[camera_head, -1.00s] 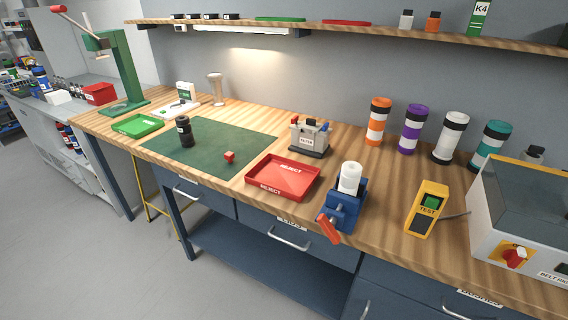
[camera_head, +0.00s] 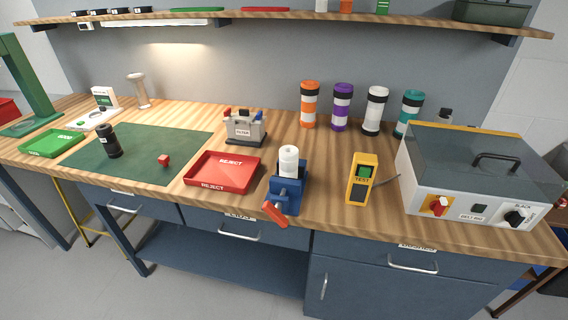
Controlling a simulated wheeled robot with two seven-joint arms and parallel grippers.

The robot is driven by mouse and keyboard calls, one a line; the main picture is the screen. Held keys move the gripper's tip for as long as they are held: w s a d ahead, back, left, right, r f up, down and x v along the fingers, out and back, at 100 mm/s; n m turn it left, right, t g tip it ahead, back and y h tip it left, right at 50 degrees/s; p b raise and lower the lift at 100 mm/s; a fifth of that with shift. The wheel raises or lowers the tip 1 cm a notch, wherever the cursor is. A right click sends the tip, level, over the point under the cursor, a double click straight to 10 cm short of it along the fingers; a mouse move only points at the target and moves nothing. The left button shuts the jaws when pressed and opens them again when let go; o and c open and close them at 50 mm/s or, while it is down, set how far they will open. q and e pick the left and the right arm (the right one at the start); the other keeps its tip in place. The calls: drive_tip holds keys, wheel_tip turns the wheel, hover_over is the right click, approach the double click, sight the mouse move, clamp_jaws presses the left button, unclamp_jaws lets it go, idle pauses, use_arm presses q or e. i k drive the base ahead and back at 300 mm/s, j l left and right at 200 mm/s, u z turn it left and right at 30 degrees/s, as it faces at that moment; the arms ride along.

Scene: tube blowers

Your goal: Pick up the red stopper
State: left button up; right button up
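A small red block-shaped piece (camera_head: 164,161), which looks like the red stopper, sits on the green mat (camera_head: 140,146) near its right front part. It stands apart from a black cylinder (camera_head: 109,141) to its left and from the red reject tray (camera_head: 222,172) to its right. Its fine shape is too small to tell. Neither of my grippers shows in the head view.
A blue vise (camera_head: 287,190) holding a white cylinder and a yellow tester (camera_head: 361,180) stand along the front right. A small grey caddy (camera_head: 245,128), several banded cylinders and a large grey box (camera_head: 482,170) stand behind and right. A shelf (camera_head: 300,19) overhangs the back.

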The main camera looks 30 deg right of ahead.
sight(163, 159)
drive_tip(key=i+j+z, duration=0.35)
drive_tip(key=i, duration=0.3)
drive_tip(key=i+j+z, duration=0.4)
drive_tip(key=i+j, duration=0.15)
